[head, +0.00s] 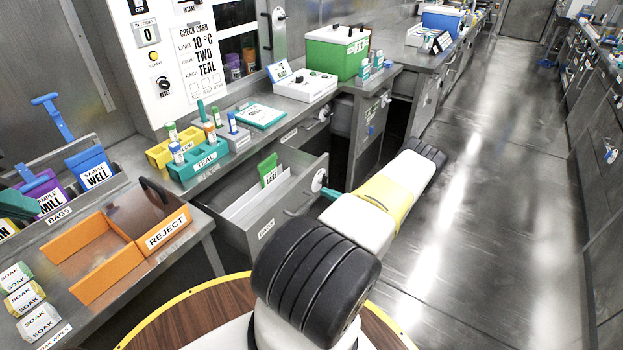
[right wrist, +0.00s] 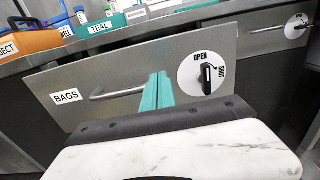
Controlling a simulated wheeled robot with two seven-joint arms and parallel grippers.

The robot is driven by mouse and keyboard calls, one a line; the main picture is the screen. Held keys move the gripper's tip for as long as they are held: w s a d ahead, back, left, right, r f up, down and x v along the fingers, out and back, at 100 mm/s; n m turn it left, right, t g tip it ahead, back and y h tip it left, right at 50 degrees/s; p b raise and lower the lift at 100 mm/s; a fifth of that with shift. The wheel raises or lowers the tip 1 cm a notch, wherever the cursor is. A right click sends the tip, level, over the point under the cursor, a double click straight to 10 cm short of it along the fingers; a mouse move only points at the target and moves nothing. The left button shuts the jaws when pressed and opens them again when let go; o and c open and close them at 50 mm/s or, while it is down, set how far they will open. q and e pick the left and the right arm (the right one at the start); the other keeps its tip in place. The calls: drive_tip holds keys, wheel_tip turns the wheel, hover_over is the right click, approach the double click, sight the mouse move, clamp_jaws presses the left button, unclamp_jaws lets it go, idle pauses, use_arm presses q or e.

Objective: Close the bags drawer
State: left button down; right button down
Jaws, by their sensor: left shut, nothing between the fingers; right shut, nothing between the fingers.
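The bags drawer (head: 283,222) stands pulled out under the bench, with a green bag labelled LAKE (head: 268,168) inside. In the right wrist view its grey front (right wrist: 130,70) fills the middle, with a BAGS label (right wrist: 66,97), a bar handle (right wrist: 115,93) and a round dial (right wrist: 207,73). The dial's black knob stands roughly upright below the word OPEN. My right gripper (right wrist: 157,92) is shut, its teal fingertips in front of the drawer front between handle and dial. Its tips also show beside the drawer in the head view (head: 331,193). I cannot tell whether they touch.
An orange REJECT bin (head: 100,275) and a rack of bags (head: 82,193) sit on the bench at left. The teal tray (head: 198,176) stands above the drawer. A round wooden top (head: 190,318) lies in front. The floor (head: 470,210) at right is clear.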

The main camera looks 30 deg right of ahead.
sight(307, 184)
drive_tip(key=x, duration=0.6)
idle(0.3)
